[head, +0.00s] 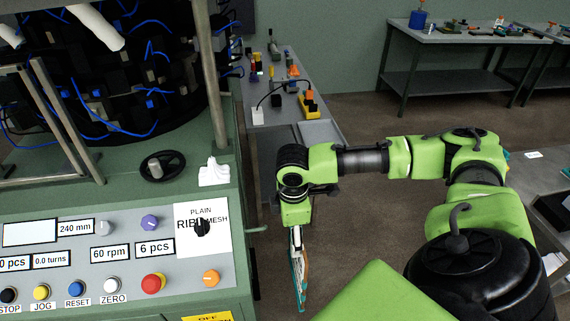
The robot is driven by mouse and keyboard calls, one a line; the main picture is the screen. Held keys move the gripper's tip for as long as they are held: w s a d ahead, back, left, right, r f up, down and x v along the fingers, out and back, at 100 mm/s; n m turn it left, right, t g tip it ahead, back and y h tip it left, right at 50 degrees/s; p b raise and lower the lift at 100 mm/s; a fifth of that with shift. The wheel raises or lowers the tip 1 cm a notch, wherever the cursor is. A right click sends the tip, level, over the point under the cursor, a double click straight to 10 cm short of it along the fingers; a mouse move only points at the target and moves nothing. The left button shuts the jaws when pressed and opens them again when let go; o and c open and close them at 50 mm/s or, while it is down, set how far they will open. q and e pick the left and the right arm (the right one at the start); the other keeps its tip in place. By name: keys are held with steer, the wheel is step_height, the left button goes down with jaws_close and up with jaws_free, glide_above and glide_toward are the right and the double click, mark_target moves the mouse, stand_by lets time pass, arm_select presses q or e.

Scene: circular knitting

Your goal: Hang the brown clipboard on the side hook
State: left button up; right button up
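My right arm comes in from the right. Its wrist points down beside the green machine, and my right gripper (297,233) is mostly hidden below the wrist. A thin, nearly edge-on item with brown, white and teal edges hangs below it; it looks like the brown clipboard (299,275) held in the gripper. The fingertips cannot be made out clearly. A small pale green bar, which may be the side hook (257,230), sticks out from the machine's right side, left of the clipboard and apart from it. My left gripper is not in view.
The machine's control panel (110,262) with buttons and knobs fills the lower left. A grey bench (277,128) with small tools stands behind the wrist. Another table (450,36) stands at the far back. Open floor lies between the machine and my arm.

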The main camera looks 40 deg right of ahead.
steer(key=shift+f, duration=0.1)
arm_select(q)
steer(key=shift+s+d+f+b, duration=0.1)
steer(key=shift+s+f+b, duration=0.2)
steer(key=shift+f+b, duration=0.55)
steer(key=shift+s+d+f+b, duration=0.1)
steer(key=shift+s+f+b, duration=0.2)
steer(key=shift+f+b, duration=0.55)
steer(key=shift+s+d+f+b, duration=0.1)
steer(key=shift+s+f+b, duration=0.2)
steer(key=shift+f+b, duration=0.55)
arm_select(e)
steer(key=w+a+f, duration=0.1)
steer(key=w+a, duration=0.4)
steer(key=a, duration=0.4)
steer(key=shift+w+f, duration=0.15)
steer(key=shift+f, duration=0.1)
steer(key=shift+a+f, duration=0.1)
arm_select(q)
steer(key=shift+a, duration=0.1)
arm_select(e)
steer(key=o, duration=1.8)
steer(key=shift+c, duration=0.2)
